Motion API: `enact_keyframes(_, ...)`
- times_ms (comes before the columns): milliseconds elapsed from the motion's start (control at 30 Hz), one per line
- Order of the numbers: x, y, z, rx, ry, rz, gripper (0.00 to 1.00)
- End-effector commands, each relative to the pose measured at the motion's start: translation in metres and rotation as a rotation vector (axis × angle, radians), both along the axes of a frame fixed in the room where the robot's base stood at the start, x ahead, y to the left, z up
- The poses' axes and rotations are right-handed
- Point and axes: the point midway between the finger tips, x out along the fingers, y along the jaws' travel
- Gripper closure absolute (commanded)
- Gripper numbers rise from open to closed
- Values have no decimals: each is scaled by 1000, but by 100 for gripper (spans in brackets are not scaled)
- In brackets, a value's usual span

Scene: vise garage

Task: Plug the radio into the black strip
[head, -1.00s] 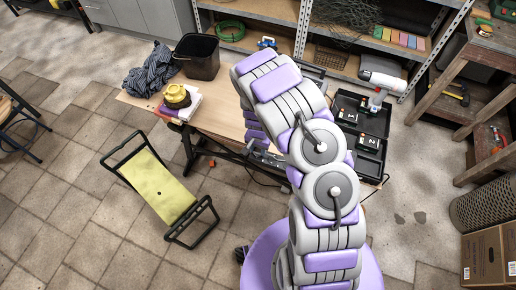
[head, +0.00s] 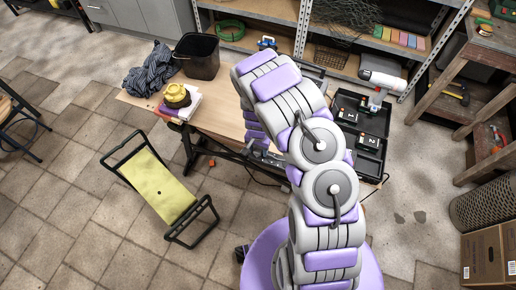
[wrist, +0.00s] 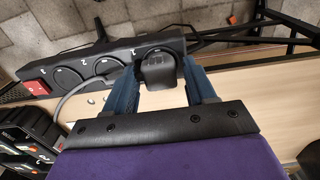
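In the wrist view the black strip (wrist: 122,57) runs along the table edge, with numbered round sockets and a red switch (wrist: 36,87) at its left end. A black plug (wrist: 158,69) is at the rightmost visible socket; I cannot tell how deep it sits. My gripper (wrist: 160,68) has its blue fingers on both sides of the plug, tips close against it. In the head view my arm hides the gripper, the plug and most of the strip. I cannot pick out the radio for certain.
The wooden workbench (head: 217,119) carries a black bucket (head: 198,57), a dark cloth (head: 151,70) and a yellow object (head: 177,95). An open black case (head: 370,113) lies at its right. A yellow-green folding kneeler (head: 161,187) stands on the floor to the left.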

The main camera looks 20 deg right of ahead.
Motion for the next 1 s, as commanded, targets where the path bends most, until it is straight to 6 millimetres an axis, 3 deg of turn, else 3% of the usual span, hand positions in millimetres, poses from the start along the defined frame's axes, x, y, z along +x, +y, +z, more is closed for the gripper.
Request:
enact_keyframes(133,0,0,0,0,0,0,32)
enact_keyframes(467,0,0,6,-1,-1,0,32)
enact_keyframes(667,1,0,36,-2,-4,0,32)
enact_keyframes(1000,1,0,108,-1,-2,0,32)
